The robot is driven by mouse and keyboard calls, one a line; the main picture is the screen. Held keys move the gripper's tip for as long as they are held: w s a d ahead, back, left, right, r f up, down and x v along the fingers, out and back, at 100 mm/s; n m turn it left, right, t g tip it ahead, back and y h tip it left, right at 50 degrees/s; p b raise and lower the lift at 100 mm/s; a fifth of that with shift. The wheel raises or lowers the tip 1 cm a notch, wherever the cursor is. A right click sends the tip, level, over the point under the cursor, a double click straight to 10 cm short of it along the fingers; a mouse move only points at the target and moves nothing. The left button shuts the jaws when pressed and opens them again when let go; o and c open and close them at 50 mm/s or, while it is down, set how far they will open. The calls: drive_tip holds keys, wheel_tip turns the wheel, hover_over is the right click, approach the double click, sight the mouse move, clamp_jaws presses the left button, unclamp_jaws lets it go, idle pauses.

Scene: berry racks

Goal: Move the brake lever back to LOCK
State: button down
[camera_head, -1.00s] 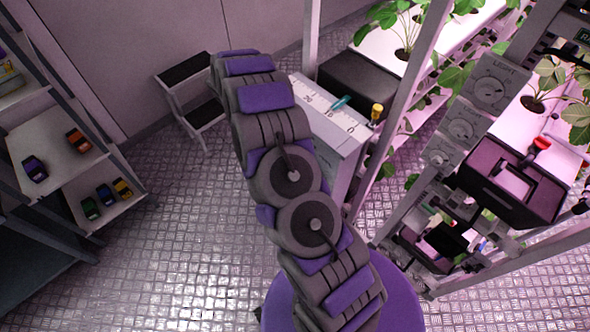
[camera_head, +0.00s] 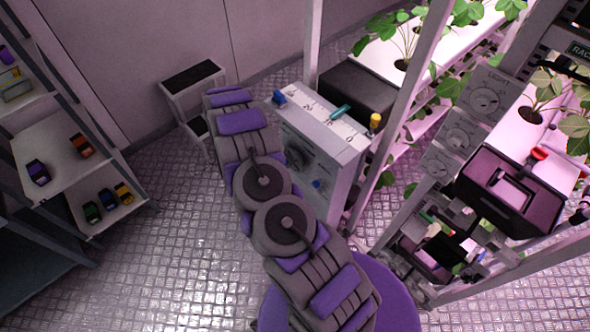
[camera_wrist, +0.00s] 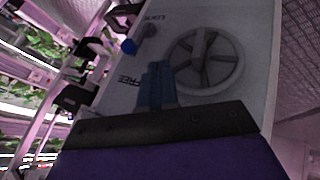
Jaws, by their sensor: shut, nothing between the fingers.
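The brake panel (camera_wrist: 250,70) fills the middle of the wrist view, with a grey spoked wheel (camera_wrist: 205,60) on its face. The printed word LOCK is near its top and FREE is lower at the left. A blue knob (camera_wrist: 130,46), apparently the brake lever's end, sits at the panel's left edge between the two words. My gripper (camera_wrist: 158,66) shows as two blue-grey fingers, shut and empty, to the right of FREE, below the knob and apart from it. In the head view the cabinet (camera_head: 345,150) shows the wheel (camera_head: 298,155) and a small blue part (camera_head: 318,184); my arm hides my gripper.
A plant rack with a black box (camera_head: 510,195) stands at right. A step stool (camera_head: 190,80) is behind my arm, shelves (camera_head: 60,150) at left. Floor is clear between.

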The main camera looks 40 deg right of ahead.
drive_tip(key=s+d+f+b, duration=0.1)
drive_tip(key=s+d+f, duration=0.4)
drive_tip(key=s, duration=0.3)
drive_tip(key=shift+f+b, duration=0.4)
drive_tip(key=shift+f, duration=0.45)
